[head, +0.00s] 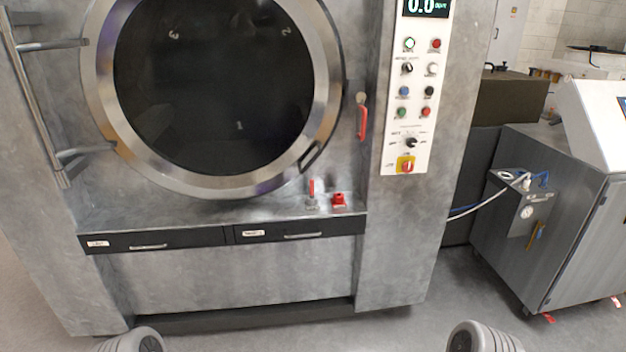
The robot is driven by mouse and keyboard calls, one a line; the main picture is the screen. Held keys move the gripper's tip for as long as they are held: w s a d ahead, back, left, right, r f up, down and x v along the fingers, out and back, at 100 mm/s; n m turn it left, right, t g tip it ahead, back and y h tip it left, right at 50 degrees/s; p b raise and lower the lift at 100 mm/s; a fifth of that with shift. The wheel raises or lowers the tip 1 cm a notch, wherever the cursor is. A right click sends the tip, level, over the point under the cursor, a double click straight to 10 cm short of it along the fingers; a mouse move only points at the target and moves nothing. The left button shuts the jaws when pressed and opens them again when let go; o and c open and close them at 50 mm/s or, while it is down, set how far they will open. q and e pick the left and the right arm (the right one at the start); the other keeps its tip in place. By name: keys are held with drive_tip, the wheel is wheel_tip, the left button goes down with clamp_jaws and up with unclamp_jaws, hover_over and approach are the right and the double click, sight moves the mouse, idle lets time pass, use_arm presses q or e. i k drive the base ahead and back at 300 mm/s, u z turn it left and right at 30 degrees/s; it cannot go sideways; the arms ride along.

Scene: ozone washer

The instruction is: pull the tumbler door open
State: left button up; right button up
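The tumbler door (215,80) is a large round door with dark glass in a wide shiny metal ring (327,60). It fills the upper left of the head view, its top cut off by the frame edge. It looks shut against the grey metal front. A small dark handle or latch (312,157) sits on the ring's lower right. A red lever (362,118) is on the front just right of the ring. Neither gripper is in view. Only grey rounded parts of my arms show at the bottom edge.
A control panel (415,110) with buttons stands right of the door. A ledge below holds a small red lever (312,188) and red knob (339,199), above two drawers (150,240). A metal rail (38,105) is at left. A grey cabinet (560,210) stands right. Floor in front looks clear.

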sight(104, 22)
drive_tip(key=u, duration=1.2)
drive_tip(key=i, duration=1.05)
drive_tip(key=z, duration=0.05)
